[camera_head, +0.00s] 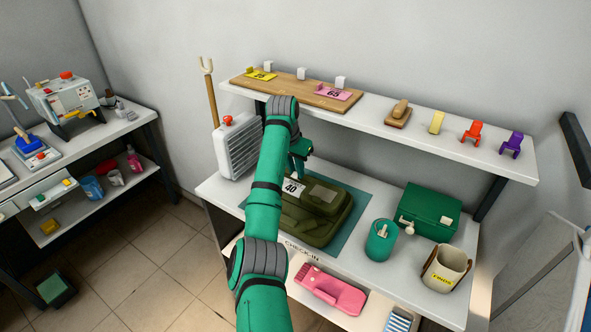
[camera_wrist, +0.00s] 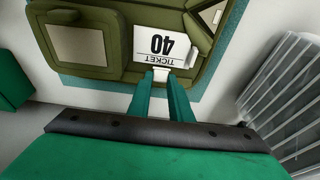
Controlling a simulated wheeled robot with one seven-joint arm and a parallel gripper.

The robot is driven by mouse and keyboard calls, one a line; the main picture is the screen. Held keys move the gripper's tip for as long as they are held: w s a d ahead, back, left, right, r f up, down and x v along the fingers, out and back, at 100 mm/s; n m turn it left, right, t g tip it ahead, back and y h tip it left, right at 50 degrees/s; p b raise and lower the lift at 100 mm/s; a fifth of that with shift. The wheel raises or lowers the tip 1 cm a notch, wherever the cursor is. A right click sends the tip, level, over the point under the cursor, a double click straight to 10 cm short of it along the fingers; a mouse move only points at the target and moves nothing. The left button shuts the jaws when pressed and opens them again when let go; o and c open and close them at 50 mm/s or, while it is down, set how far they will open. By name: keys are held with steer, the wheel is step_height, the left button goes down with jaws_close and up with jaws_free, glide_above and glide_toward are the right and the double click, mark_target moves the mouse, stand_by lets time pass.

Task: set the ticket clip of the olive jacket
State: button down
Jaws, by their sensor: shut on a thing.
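The olive jacket (camera_head: 322,218) lies folded on a teal mat (camera_head: 357,205) on the counter. In the wrist view the jacket (camera_wrist: 118,45) fills the upper part. A white ticket (camera_wrist: 162,43) reading "TICKET 40" lies against the jacket near its edge; it also shows in the head view (camera_head: 292,187). My gripper (camera_wrist: 164,78) is shut on the small white ticket clip (camera_wrist: 161,71) at the ticket's edge. In the head view my gripper (camera_head: 297,172) is low over the jacket's back left part, and my arm hides some of the jacket. Whether the clip grips the jacket cannot be told.
Above the counter, a shelf holds a wooden board (camera_head: 290,87) with yellow and pink tickets and white clips. A white slatted unit (camera_head: 238,148) stands left of the jacket. A teal cup (camera_head: 381,241), green box (camera_head: 428,211) and beige bin (camera_head: 445,269) stand to the right.

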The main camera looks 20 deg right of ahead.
steer(key=shift+s+d, duration=0.1)
steer(key=shift+d, duration=0.05)
steer(key=c, duration=1.6)
jaws_free()
steer(key=shift+a, duration=0.4)
steer(key=shift+r, duration=0.35)
steer(key=v, duration=1)
steer(key=shift+a, duration=0.1)
